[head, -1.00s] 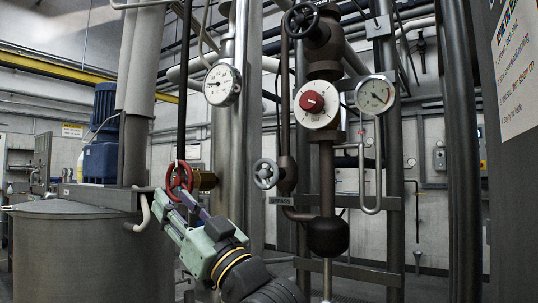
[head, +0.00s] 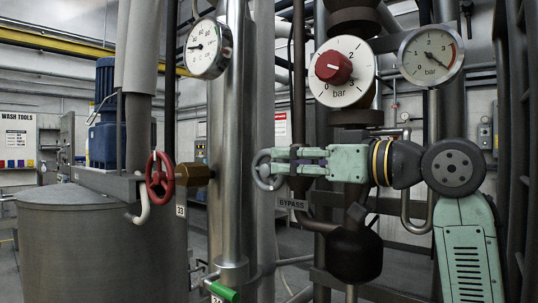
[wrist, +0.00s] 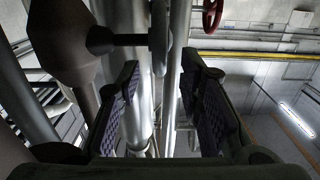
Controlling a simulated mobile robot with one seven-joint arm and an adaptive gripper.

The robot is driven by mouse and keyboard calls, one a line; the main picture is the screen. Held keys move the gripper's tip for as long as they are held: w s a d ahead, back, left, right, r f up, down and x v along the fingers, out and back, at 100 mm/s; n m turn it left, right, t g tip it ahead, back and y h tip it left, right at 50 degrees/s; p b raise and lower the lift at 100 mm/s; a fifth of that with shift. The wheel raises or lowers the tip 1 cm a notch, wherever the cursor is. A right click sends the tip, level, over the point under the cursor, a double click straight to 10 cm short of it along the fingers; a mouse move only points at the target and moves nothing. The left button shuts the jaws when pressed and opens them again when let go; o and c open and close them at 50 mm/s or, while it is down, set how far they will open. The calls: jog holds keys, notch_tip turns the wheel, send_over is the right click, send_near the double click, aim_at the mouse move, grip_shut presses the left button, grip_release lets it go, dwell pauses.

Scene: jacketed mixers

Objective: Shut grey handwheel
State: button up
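The grey handwheel (head: 262,181) is on the dark pipe above the BYPASS label, at the middle of the head view. My gripper (head: 275,159) reaches it from the right, its fingertips overlapping the wheel's right side. In the wrist view the grey handwheel (wrist: 159,38) shows edge-on at the top, on a stem from a dark valve body (wrist: 66,42). The two fingers of my gripper (wrist: 160,85) stand apart, with the wheel's rim lying in line with the gap between them. The gripper is open; contact with the rim cannot be told.
A red handwheel (head: 160,178) is to the left, by the grey tank (head: 80,245). A red-knobbed bar dial (head: 342,72) and a gauge (head: 431,55) hang above my arm. A green lever (head: 223,292) is low down.

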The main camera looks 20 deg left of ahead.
aim_at(255, 158)
jog(key=p+x, duration=0.1)
jog(key=x, duration=0.5)
jog(key=shift+c, duration=0.3)
grip_shut()
